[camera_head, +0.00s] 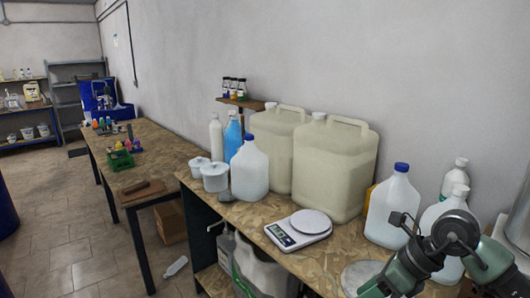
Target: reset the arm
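Part of my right arm (455,235), with green and dark grey links, shows at the bottom right. It bends over the right end of the workbench, in front of white jugs. Its lower link runs down and left to the picture's bottom edge. I can make out no gripper fingers on it, and whether it holds anything is hidden. My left arm and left gripper are out of view.
The workbench (240,213) carries two large beige drums (333,168), a digital scale (297,230), a blue-capped white jug (249,170) and another (392,207) near my arm. A lower table (163,157) stands left. Floor (62,235) there is mostly clear.

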